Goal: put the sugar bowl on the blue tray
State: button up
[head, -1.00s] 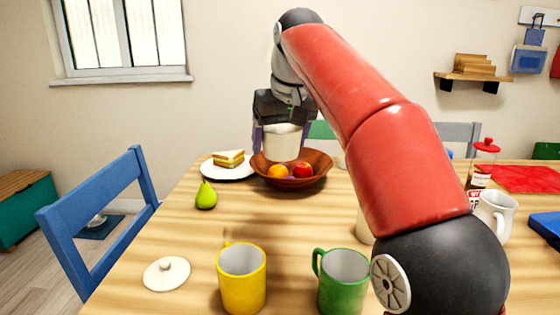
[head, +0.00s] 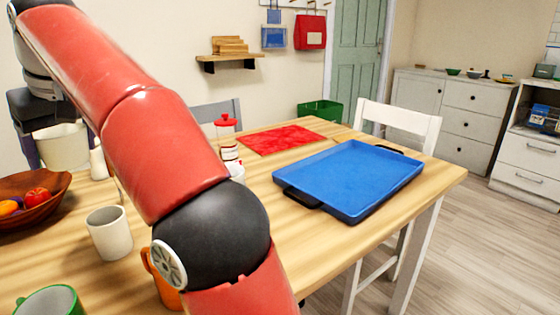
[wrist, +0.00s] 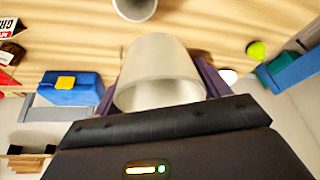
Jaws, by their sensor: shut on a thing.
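The sugar bowl, a plain cream vessel without a lid (head: 63,150), is held upright in my gripper (head: 58,136) at the left of the head view. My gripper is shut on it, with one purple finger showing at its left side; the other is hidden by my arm. In the wrist view the sugar bowl (wrist: 160,75) sits between both fingers. It appears above the table, near the wooden fruit bowl (head: 22,212). The blue tray (head: 350,176), empty with black handles, lies on the table's right part, well apart from my gripper.
Between them stand a white cup (head: 109,233), an orange mug (head: 160,280) partly behind my arm, and a red-lidded jar (head: 227,135). A green mug (head: 50,302) is at front left. A red mat (head: 285,138) lies behind the tray. White chair (head: 400,122) stands beyond.

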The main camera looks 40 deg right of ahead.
aim_at(341, 170)
jog(key=l+z, duration=0.1)
jog(key=l, duration=0.75)
jog(key=l+z, duration=0.1)
jog(key=l, duration=0.75)
jog(key=i+l+z, duration=0.1)
jog(key=l, duration=0.7)
jog(key=l+z, duration=0.1)
jog(key=l, duration=0.75)
jog(key=i, duration=0.05)
